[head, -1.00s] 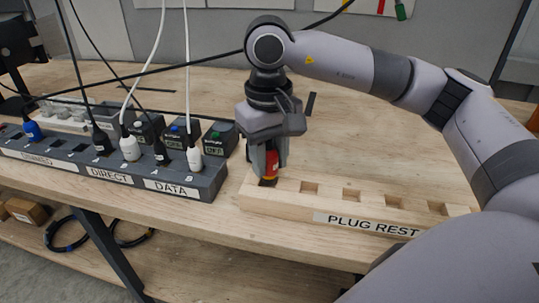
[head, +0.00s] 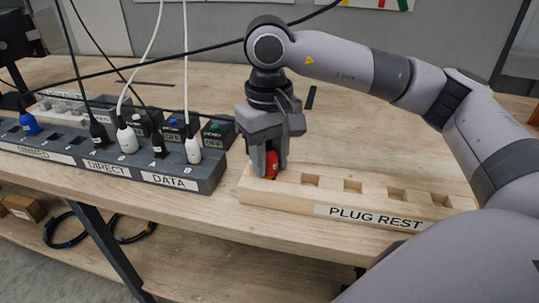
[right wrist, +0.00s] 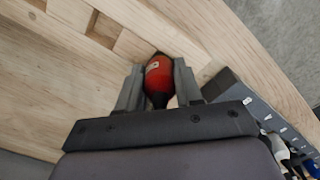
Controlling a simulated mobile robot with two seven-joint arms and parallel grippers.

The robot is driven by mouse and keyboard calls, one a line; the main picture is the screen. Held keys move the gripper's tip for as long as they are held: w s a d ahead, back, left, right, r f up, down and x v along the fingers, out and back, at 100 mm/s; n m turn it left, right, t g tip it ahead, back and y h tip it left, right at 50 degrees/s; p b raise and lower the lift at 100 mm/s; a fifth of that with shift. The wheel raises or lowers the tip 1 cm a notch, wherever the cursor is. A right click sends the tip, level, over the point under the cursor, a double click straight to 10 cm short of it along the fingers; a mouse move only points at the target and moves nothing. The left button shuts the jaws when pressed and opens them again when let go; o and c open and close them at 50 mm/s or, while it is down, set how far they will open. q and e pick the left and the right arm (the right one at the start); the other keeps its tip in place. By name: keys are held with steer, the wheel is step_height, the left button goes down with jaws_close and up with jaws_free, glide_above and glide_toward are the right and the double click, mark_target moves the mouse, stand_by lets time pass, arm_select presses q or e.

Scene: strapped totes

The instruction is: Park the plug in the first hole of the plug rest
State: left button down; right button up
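The plug rest (head: 300,207) is a pale wooden bar with a row of square holes on the bench, labelled PLUG REST. My right gripper (head: 271,165) is over its left end, pointing down. It is shut on a red plug (head: 272,162), which also shows in the right wrist view (right wrist: 158,78) between the two fingers (right wrist: 159,88). The plug stands upright at the end hole nearest the power strip, its lower end hidden in the hole. The other holes look empty. My left gripper is not in view.
A grey power strip (head: 205,182) labelled DIRECT and DATA stands left of the rest, with black, white and blue plugs in it. Small boxes with OFF displays (head: 215,137) stand behind it. Cables hang overhead.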

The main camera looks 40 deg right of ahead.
steer(key=o, duration=0.5)
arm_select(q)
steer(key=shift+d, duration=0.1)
arm_select(e)
steer(key=shift+r, duration=0.55)
step_height(320, 180, up, 5)
steer(key=shift+r, duration=0.15)
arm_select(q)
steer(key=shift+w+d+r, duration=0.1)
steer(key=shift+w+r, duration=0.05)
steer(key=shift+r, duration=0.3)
arm_select(e)
steer(key=shift+r, duration=0.4)
